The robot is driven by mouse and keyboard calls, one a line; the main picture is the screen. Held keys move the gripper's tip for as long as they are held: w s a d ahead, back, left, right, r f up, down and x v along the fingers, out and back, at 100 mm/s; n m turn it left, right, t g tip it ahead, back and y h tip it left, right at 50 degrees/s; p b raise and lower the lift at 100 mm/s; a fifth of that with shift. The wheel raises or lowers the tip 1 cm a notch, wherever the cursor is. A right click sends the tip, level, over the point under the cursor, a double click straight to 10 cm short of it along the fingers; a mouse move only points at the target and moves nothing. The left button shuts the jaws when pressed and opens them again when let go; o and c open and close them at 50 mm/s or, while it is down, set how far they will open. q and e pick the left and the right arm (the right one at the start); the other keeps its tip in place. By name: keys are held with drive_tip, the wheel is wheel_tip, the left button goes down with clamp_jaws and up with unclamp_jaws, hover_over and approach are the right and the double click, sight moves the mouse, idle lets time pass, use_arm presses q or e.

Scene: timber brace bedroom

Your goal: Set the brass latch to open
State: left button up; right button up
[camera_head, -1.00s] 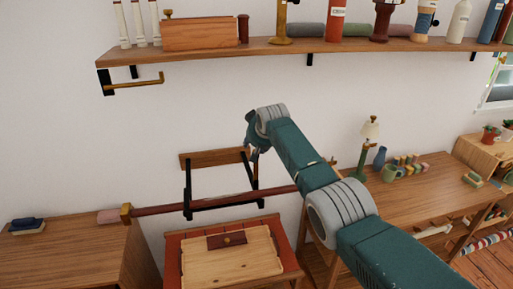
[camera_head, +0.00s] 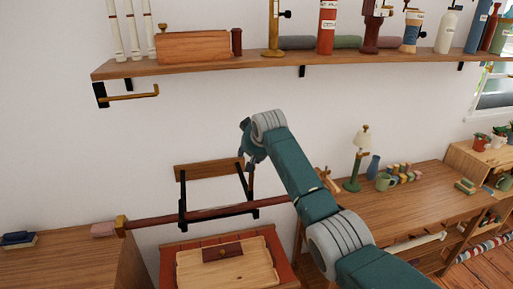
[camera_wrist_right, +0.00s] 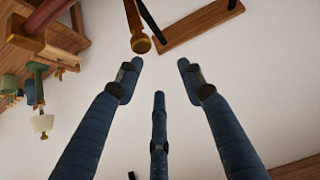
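My right arm reaches up from the lower right in the head view, and its gripper (camera_head: 250,158) hangs at the right end of a wooden wall board (camera_head: 208,170). In the right wrist view the gripper (camera_wrist_right: 158,80) has its three blue fingers spread, with nothing between them. A brass-coloured lever with a rounded end (camera_wrist_right: 141,43), possibly the latch, lies just beyond the fingertips, slightly left of centre, apart from them. The board (camera_wrist_right: 200,25) runs behind it. In the head view the gripper mostly hides this piece. The latch's setting cannot be told. My left gripper is not in view.
Black brackets (camera_head: 182,195) hold a dark red rail (camera_head: 190,215) below the board. A loaded shelf (camera_head: 200,65) runs above. A desk (camera_head: 410,205) with a lamp (camera_head: 358,155) stands right, a red-edged wooden table (camera_head: 285,272) below. The wall between shelf and board is clear.

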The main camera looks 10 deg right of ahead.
drive_tip(key=v, duration=0.8)
drive_tip(key=shift+s+d, duration=0.2)
